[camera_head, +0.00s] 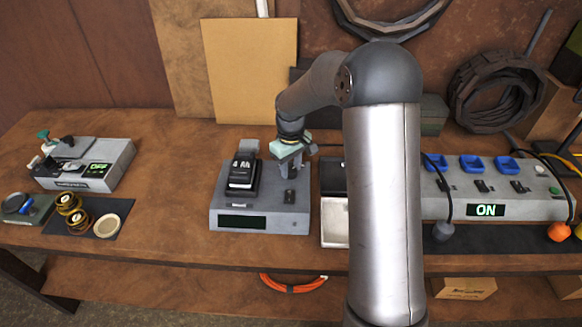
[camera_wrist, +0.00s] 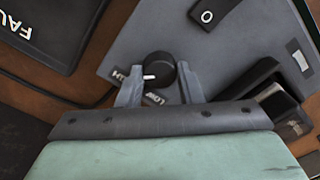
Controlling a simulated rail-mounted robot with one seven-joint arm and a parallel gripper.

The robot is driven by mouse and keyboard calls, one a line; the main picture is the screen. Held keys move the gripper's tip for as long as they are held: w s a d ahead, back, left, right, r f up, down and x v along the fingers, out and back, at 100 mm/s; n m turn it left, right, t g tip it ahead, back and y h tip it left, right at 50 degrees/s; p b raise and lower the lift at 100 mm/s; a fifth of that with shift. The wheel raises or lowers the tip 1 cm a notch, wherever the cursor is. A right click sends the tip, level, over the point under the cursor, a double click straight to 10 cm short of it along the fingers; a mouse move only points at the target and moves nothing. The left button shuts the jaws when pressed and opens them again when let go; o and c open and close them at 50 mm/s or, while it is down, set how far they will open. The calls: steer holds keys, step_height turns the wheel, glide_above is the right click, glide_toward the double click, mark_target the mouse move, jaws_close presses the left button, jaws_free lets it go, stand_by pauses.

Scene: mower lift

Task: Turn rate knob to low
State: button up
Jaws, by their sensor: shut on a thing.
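The rate knob (camera_wrist: 161,72) is a round black knob with a white pointer mark, on the grey panel of the charger unit. In the wrist view the mark points left, toward a partly hidden label starting with H. The LOW label (camera_wrist: 155,98) lies just below the knob, between the fingers. My gripper (camera_wrist: 160,84) has a finger on each side of the knob and is shut on it. In the head view my gripper (camera_head: 290,150) is at the back right of the charger unit (camera_head: 262,222) and hides the knob.
A black rocker switch (camera_head: 290,197) sits in front of the knob on the same panel. A black battery (camera_head: 243,172) stands in the unit's left part. A power strip (camera_head: 487,208) reading ON is to the right. A grey device (camera_head: 85,165) reading OFF is at left.

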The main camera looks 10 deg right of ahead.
mark_target(291, 170)
steer(key=n, duration=0.4)
steer(key=shift+n, duration=0.3)
steer(key=shift+r+n, duration=0.1)
steer(key=shift+n, duration=2.2)
steer(key=o, duration=1)
step_height(291, 170, up, 17)
steer(key=shift+r+b, duration=0.2)
steer(key=shift+b, duration=0.55)
steer(key=shift+s, duration=0.1)
